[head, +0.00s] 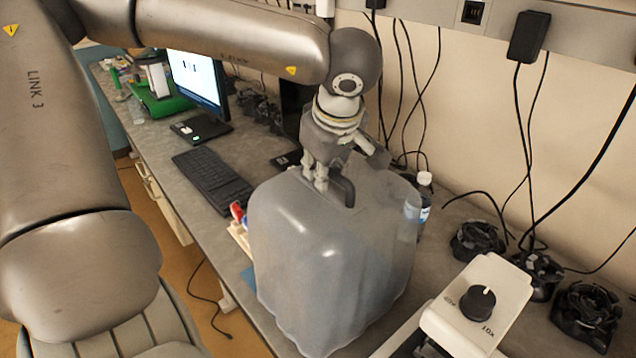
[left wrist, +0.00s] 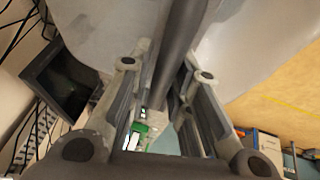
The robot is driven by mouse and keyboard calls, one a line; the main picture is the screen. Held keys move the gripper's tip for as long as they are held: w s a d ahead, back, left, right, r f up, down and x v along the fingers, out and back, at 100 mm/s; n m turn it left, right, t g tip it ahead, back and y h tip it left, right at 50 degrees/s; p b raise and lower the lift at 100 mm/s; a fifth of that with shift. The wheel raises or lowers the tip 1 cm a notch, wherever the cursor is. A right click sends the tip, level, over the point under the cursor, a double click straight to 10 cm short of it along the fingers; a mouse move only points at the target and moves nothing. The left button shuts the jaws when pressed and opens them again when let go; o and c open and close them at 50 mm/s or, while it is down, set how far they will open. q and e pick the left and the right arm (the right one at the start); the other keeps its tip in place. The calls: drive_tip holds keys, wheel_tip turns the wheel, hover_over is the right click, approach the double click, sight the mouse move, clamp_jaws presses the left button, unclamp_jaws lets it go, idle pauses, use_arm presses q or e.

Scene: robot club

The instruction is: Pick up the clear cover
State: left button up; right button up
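The clear cover (head: 325,250) is a large, cloudy, see-through box with rounded corners and a dark arched handle (head: 346,192) on top. It looks upright at the bench's front edge; I cannot tell whether its bottom rests on the bench. My left gripper (head: 315,182) points down at the handle from above. In the left wrist view, the dark handle bar (left wrist: 180,50) runs between the two fingers, which close in on it from both sides. The cover's pale top (left wrist: 245,40) shows behind them. My right gripper is in neither view.
The grey bench (head: 440,262) runs along the wall. A bottle (head: 424,192) stands close behind the cover. A white device with a black knob (head: 477,303) and several black coiled objects (head: 588,315) are at right. A keyboard (head: 212,181) and monitor (head: 197,80) are at left. Cables hang behind.

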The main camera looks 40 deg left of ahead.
use_arm(q)
drive_tip(key=shift+s+d, duration=0.1)
drive_tip(key=shift+d, duration=0.05)
drive_tip(key=shift+c, duration=0.8)
clamp_jaws()
